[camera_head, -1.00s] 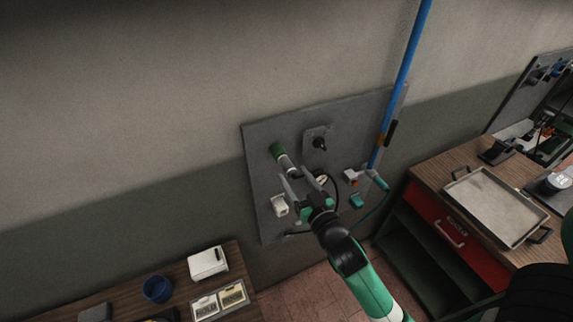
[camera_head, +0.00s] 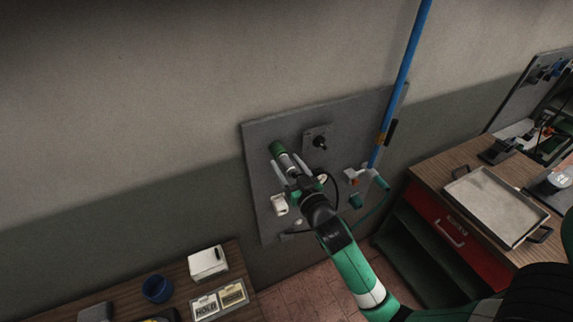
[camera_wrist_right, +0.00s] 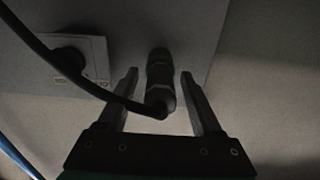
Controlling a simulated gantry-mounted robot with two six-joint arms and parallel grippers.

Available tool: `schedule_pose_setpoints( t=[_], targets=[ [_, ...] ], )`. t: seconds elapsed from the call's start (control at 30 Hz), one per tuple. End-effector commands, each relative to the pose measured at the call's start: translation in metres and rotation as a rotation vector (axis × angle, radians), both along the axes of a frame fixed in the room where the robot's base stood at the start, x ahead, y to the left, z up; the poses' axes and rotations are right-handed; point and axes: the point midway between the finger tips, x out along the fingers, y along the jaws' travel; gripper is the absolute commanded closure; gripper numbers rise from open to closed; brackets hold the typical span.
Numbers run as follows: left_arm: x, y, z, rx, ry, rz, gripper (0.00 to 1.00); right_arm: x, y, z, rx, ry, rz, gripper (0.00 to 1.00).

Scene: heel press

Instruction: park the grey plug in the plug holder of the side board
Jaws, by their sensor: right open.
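The grey side board (camera_head: 257,185) is on the wall. The grey plug (camera_head: 286,161) stands out from it, its far end at a green round fitting (camera_head: 277,148) at the board's upper left. I cannot tell whether that fitting is the plug holder. My right gripper (camera_head: 288,166) is open, its fingers on either side of the plug. In the right wrist view the plug (camera_wrist_right: 160,88) looks dark, with a black cable (camera_wrist_right: 95,88) at its near end. It lies between the open fingers (camera_wrist_right: 160,74), with gaps on both sides. My left gripper is not in view.
A black rotary knob (camera_head: 319,143) is right of the plug. A white box (camera_head: 280,205) sits lower left on the board. A blue pole (camera_head: 402,75) and a teal-handled fitting (camera_head: 379,181) are at right. A wooden bench holds a tray (camera_head: 495,205).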

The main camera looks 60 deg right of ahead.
Motion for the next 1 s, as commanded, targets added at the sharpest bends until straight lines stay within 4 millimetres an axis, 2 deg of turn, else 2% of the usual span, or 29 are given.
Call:
schedule_pose_setpoints(
  t=[0.47,0.8,0.83,1.0],
  targets=[
    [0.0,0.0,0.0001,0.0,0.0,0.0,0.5,-0.0001,0.0001,-0.0001,0.0,0.0,0.0,0.35],
    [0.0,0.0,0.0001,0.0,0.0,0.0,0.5,-0.0001,0.0001,-0.0001,0.0,0.0,0.0,0.96],
    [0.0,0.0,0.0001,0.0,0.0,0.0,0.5,-0.0001,0.0001,-0.0001,0.0,0.0,0.0,1.0],
    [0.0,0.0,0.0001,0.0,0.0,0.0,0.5,-0.0001,0.0001,0.0,0.0,0.0,0.0,1.0]
  ],
)
